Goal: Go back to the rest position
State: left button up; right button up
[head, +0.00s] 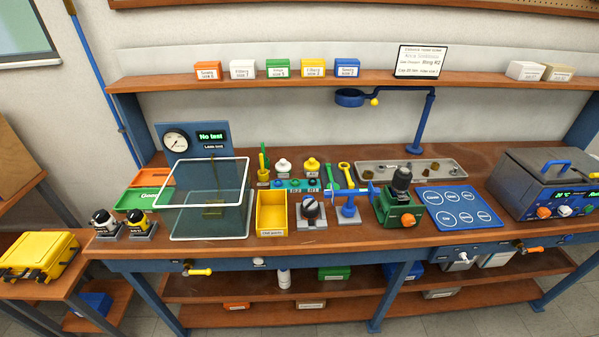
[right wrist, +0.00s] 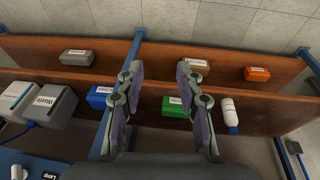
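My right gripper (right wrist: 158,78) shows in the right wrist view. Its two fingers stand wide apart with nothing between them. Behind the fingers are the lower shelves under the bench, with a green box (right wrist: 177,107) beyond the right finger and a blue box (right wrist: 98,97) beyond the left finger. No contact with either box is clear. Neither of my grippers shows in the head view, and my left gripper is in no view.
The workbench (head: 330,232) holds a clear box (head: 205,215), a yellow bin (head: 271,212), a green vise (head: 399,211), a blue mat (head: 459,207) and a dark machine (head: 548,187). A yellow case (head: 38,254) is on the left side table. A white bottle (right wrist: 229,112) stands on a lower shelf.

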jog(key=s+d+f+g, duration=0.1)
jog(key=s+f, duration=2)
jog(key=f, duration=0.1)
jog(key=shift+d+g, duration=0.3)
jog(key=shift+d, duration=0.05)
